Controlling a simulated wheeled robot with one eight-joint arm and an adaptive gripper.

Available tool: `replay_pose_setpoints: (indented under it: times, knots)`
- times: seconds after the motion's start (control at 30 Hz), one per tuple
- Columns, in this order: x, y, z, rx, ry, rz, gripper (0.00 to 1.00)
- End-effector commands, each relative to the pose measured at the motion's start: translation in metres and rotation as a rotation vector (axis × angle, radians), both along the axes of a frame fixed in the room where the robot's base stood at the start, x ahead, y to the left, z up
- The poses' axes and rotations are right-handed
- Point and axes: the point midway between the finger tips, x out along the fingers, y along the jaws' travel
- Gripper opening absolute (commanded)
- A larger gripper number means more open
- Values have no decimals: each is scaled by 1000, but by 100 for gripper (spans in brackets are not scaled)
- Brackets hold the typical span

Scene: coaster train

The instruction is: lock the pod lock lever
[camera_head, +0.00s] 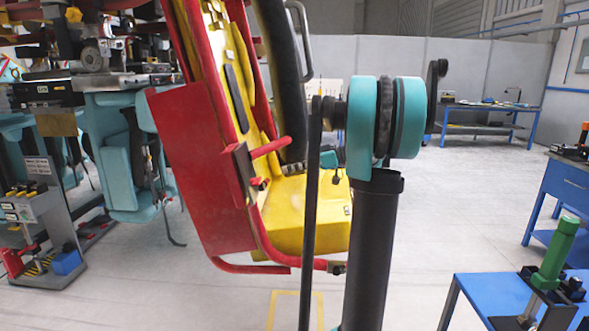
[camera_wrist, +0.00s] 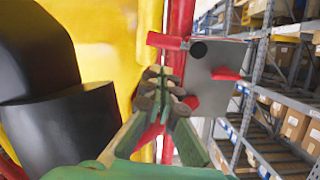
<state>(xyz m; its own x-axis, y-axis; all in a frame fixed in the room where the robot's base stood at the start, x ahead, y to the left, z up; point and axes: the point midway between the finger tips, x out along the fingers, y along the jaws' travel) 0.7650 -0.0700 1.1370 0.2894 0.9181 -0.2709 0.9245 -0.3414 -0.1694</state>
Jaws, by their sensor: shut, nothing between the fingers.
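The pod (camera_head: 215,150) has a red side panel and a yellow inside, in the middle of the head view. A red bar (camera_head: 271,147) sticks out from a small grey plate on its edge; it looks like the lever, but I cannot be sure. In the wrist view a grey plate (camera_wrist: 216,85) carries a red bar (camera_wrist: 166,41) beside a black round part, and a shorter red piece (camera_wrist: 226,74). My gripper (camera_wrist: 168,84) is shut and empty, in front of the yellow surface and left of the plate. Contact with any red part cannot be told.
A black padded part (camera_wrist: 35,60) fills the left of the wrist view, close to my gripper. Shelves with boxes (camera_wrist: 285,90) stand behind at right. A blue table with a green-handled clamp (camera_head: 552,255) is at lower right.

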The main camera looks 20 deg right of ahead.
Motion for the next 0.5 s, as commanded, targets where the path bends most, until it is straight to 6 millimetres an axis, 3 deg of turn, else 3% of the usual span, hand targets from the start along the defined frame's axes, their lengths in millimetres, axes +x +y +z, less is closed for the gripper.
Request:
replay_pose_setpoints:
  times: [0.2, 0.5]
  knots:
    - [10, 35, -10, 0, 0, 3, 0]
    - [17, 55, -16, 0, 0, 0, 0]
